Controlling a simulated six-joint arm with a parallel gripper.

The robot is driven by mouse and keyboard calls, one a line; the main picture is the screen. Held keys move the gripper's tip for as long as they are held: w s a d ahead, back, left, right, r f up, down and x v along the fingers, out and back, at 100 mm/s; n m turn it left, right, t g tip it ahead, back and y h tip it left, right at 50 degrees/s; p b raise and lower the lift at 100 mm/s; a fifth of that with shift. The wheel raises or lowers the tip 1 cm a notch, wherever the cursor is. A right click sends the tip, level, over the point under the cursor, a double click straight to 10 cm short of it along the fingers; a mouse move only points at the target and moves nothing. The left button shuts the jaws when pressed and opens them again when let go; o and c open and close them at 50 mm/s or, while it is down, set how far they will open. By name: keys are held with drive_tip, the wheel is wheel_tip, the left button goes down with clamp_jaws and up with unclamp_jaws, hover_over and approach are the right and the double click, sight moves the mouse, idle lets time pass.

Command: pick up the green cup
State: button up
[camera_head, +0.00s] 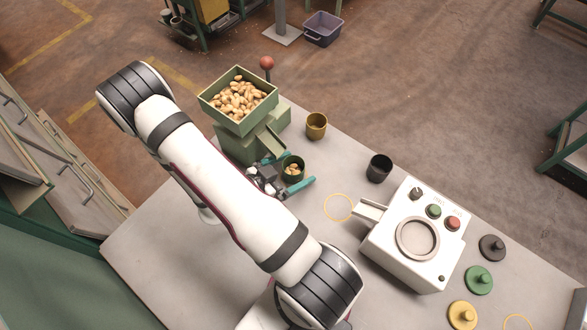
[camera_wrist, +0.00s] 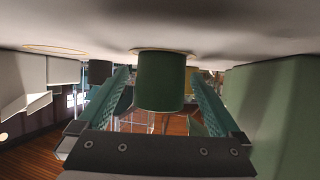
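The green cup (camera_head: 287,178) stands on the table at the end of the hopper's chute and has a few nuts in it. It also shows in the wrist view (camera_wrist: 160,85), where the picture is upside down. My gripper (camera_head: 299,168) is low at the table with its teal fingers on either side of the cup. In the wrist view my gripper (camera_wrist: 160,74) is open, with narrow gaps between the cup and both fingers. The lower part of my arm's wrist is partly hidden in the head view.
A green hopper (camera_head: 240,128) full of nuts stands just behind the cup. A yellow cup (camera_head: 316,126) and a black cup (camera_head: 379,168) stand to the right. A white machine (camera_head: 400,262) with buttons and several coloured lids are further right. A yellow ring (camera_head: 326,213) marks bare table.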

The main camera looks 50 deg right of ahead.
clamp_jaws()
idle(0.3)
